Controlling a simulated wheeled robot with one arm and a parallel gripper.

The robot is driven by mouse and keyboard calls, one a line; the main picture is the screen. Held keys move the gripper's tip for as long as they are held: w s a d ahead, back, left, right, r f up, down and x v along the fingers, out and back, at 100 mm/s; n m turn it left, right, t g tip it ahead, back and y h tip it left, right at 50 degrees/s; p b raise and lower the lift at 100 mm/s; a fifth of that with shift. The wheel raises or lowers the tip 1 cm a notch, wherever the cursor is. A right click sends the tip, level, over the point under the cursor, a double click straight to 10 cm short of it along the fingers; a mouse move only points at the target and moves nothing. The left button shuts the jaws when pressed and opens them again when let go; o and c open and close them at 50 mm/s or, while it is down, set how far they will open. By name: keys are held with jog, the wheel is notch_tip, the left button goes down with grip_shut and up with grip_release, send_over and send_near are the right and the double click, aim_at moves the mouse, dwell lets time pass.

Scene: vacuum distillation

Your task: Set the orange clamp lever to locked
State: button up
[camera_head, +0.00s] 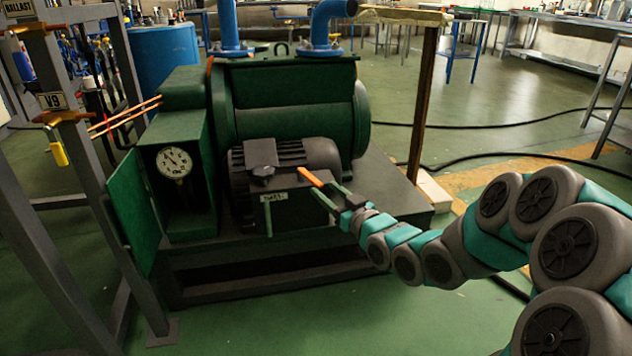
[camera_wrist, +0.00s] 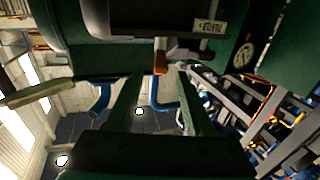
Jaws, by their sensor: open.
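The orange clamp lever (camera_head: 311,178) sticks out at the front of the dark motor on the green pump. In the wrist view, the orange lever end (camera_wrist: 160,62) hangs below a grey stem, near the fingertips. My gripper (camera_head: 322,192) reaches in from the right, with its dark green fingers right beside the lever. In the wrist view, my gripper (camera_wrist: 167,78) is open, with a finger on each side of the picture's middle. The lever end appears between or just beyond the tips. I cannot tell whether either finger touches it.
A labelled plate (camera_head: 274,198) sits on the motor's front. An open green cabinet holds a round gauge (camera_head: 174,162) at left. A grey frame with a V9 tag (camera_head: 52,100) stands further left. A wooden post (camera_head: 424,105) rises behind my arm. The floor in front is clear.

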aim_at(304, 172)
jog(key=shift+x, duration=3.3)
jog(key=shift+c, duration=0.3)
grip_shut()
